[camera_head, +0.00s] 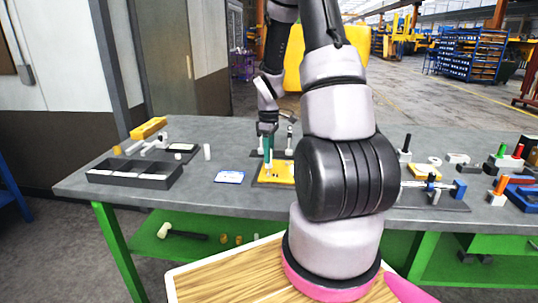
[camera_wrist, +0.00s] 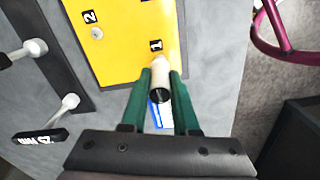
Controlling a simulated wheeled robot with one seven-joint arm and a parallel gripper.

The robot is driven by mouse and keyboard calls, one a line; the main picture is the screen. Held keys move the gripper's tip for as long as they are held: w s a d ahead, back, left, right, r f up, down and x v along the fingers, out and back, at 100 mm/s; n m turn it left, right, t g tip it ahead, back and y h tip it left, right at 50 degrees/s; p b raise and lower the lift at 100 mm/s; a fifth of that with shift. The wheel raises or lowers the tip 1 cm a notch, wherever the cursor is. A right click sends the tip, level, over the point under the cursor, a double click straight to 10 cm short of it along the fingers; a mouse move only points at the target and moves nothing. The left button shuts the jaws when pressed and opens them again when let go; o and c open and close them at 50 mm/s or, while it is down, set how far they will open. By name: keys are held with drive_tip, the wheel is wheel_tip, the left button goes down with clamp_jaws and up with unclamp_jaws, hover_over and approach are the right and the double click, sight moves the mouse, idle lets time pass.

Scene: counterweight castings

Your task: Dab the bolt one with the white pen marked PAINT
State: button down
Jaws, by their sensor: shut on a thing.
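My gripper (camera_head: 267,148) has green fingers and is shut on a white pen over the yellow plate (camera_head: 276,173). In the wrist view the gripper (camera_wrist: 160,74) holds the white pen (camera_wrist: 160,80) between its fingertips, with the dark round end facing the camera. No marking on the pen is readable. The yellow plate (camera_wrist: 128,22) carries labels 1 (camera_wrist: 155,45) and 2 (camera_wrist: 89,16). A grey bolt (camera_wrist: 97,33) sits by label 2. The pen's far end is just by label 1 and hides the bolt spot there. I cannot tell whether it touches.
A dark rack (camera_wrist: 45,45) with white-headed tools stands beside the plate. A blue-and-white card (camera_head: 229,177) lies left of the plate. A dark compartment tray (camera_head: 134,180) is farther left. Fixtures and a blue clamp (camera_head: 446,188) stand to the right.

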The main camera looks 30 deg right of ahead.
idle(0.4)
drive_tip(key=shift+r, duration=3)
